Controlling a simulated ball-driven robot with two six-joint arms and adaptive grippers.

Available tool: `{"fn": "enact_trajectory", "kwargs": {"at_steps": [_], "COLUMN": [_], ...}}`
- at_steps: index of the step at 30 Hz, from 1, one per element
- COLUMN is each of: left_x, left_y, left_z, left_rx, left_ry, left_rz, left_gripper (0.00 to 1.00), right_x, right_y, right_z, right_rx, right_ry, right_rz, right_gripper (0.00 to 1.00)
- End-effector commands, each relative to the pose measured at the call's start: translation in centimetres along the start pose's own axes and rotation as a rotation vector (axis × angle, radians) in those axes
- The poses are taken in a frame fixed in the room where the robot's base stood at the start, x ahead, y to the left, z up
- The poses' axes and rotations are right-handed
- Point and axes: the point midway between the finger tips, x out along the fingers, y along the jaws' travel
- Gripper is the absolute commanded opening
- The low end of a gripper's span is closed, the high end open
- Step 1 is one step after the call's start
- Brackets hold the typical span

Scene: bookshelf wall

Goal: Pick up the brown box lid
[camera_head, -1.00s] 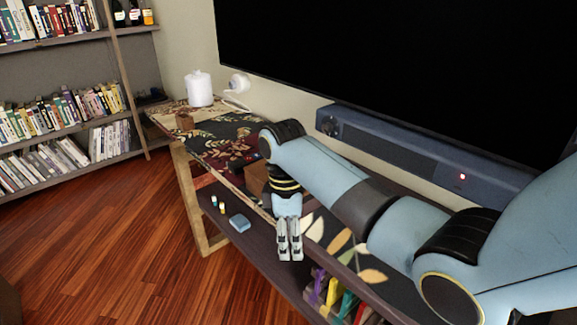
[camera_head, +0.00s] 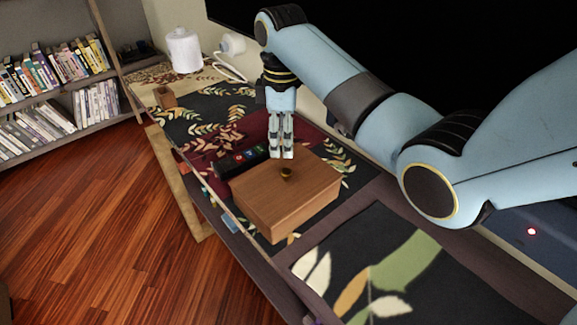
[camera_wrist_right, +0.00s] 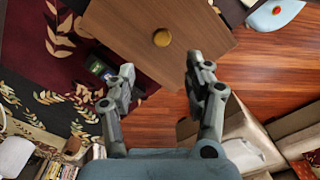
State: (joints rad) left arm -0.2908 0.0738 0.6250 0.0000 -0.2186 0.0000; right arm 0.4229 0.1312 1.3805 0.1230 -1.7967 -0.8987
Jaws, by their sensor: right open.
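The brown wooden box lid (camera_head: 268,192) is on a box on the patterned shelf top. A small round brass-coloured knob (camera_head: 286,174) stands at its middle. My right gripper (camera_head: 282,156) points down, open and empty, just behind and above the knob in the head view. In the right wrist view the two fingers (camera_wrist_right: 161,68) are spread apart. There the knob (camera_wrist_right: 162,37) lies beyond the fingertips, roughly in line with the gap, and the lid (camera_wrist_right: 125,30) fills the top middle. I see no contact with the lid or knob. My left gripper is not in view.
A dark organiser (camera_head: 240,160) stands close behind the box. A small brown cup-like block (camera_head: 165,97) and a white canister (camera_head: 184,52) are farther back. A large black screen is behind my right arm. The patterned top in front of the box is clear.

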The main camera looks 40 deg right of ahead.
Motion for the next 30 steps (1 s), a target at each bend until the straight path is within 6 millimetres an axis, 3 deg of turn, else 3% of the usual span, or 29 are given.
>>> {"fn": "enact_trajectory", "kwargs": {"at_steps": [3,9,19,28,30], "left_x": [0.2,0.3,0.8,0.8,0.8], "left_y": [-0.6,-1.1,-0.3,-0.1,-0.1], "left_z": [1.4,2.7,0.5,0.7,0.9], "left_rx": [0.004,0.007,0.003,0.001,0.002], "left_ry": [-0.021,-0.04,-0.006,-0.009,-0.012], "left_rz": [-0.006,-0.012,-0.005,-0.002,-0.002], "left_gripper": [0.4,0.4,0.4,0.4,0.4], "right_x": [2.3,4.3,8.8,9.5,9.5], "right_y": [-0.1,-0.1,0.1,0.1,0.1], "right_z": [0.1,0.1,0.7,0.7,0.7], "right_rx": [0.0,0.0,-0.001,-0.001,-0.001], "right_ry": [-0.002,0.0,-0.001,0.0,0.0], "right_rz": [-0.003,-0.001,-0.002,0.0,-0.001], "right_gripper": [0.53,0.53,0.53,0.53,0.46]}}
